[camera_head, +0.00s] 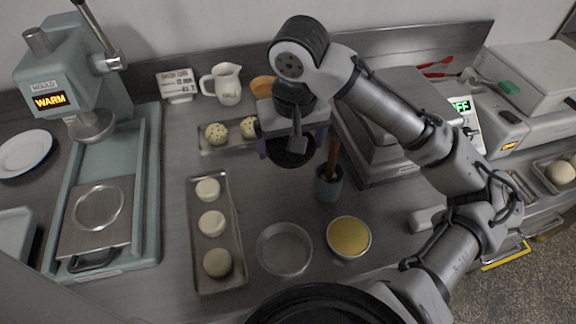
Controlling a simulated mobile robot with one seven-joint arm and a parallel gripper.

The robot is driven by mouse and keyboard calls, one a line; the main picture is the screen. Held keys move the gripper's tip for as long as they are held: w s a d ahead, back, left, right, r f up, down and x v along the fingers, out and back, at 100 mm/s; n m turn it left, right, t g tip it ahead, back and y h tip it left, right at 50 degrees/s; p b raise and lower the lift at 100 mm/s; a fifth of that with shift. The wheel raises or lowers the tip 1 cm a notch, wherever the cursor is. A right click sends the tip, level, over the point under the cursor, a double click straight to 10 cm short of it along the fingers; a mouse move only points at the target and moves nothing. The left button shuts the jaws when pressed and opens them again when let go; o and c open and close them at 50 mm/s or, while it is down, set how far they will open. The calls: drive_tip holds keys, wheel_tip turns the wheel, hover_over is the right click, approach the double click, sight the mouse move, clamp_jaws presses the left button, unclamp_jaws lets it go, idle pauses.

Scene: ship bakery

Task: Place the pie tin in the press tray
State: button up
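An empty, shallow metal pie tin (284,249) rests on the counter at the front centre. Just right of it is a similar round tin with a yellow filling (349,237). The press tray (78,238), a flat metal plate with a round ring and a front handle, lies in the base of the pale green press (60,75) at the left. The ring looks empty. My gripper (291,150) hangs over the back centre of the counter, beyond both tins and touching neither. Its fingers look spread apart. A dark round shape shows between them; I cannot tell what it is.
A long tray (193,240) with three pale dough rounds lies between the press and the tins. A utensil crock (329,184) stands behind the yellow tin. A speckled-bun tray (208,151), white jug (228,84) and label stand (178,85) are at the back.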

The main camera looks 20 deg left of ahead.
sight(290, 178)
wheel_tip(290, 178, down, 8)
drive_tip(key=shift+f, duration=0.2)
idle(0.3)
drive_tip(key=shift+f, duration=0.2)
drive_tip(key=o, duration=0.7)
